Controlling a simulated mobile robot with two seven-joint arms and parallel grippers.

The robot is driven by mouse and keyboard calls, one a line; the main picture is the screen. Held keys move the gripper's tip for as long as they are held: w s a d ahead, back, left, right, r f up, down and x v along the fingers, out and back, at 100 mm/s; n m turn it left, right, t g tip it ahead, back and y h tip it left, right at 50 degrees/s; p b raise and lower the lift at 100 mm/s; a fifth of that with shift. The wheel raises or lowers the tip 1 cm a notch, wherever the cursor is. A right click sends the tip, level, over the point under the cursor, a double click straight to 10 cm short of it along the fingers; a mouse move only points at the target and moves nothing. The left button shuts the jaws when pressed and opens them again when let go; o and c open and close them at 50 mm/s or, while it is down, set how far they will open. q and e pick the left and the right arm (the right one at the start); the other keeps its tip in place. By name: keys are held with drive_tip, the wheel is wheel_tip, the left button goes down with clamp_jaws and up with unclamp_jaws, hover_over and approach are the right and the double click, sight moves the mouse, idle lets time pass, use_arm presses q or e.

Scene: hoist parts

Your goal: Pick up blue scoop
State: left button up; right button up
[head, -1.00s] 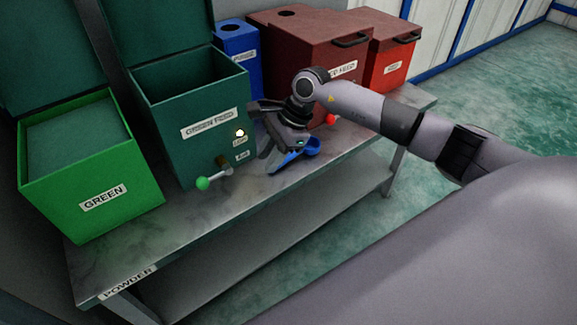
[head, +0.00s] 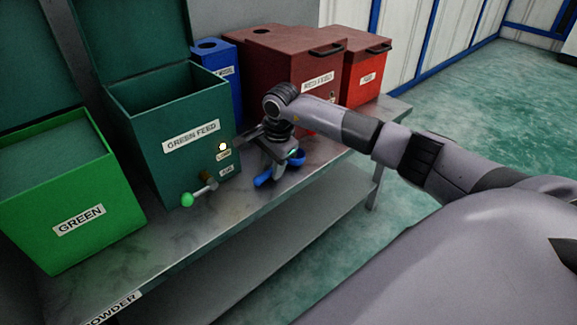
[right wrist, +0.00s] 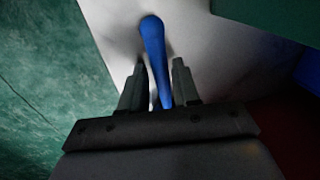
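The blue scoop lies on the metal table in front of the feed boxes; in the head view its bowl (head: 298,156) shows right of my right gripper (head: 277,168) and its handle (head: 263,180) to the left. In the right wrist view the blue handle (right wrist: 154,42) runs between the two fingers of my right gripper (right wrist: 159,66). The fingers are open, one on each side of the handle, with a gap visible on the right side. The middle of the scoop is hidden by the gripper in the head view. My left gripper is not in view.
A dark green GREEN FEED box (head: 170,150) with a green-knobbed lever (head: 187,199) stands close left of the gripper. A red feed box (head: 290,62), a blue box (head: 215,60) and a green box (head: 70,195) stand along the table (head: 200,240). The table's front edge is free.

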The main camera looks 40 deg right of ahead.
drive_tip(key=shift+f, duration=0.4)
clamp_jaws()
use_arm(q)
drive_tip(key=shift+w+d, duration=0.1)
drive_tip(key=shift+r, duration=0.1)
use_arm(e)
drive_tip(key=shift+w+r, duration=0.1)
drive_tip(key=shift+r, duration=0.05)
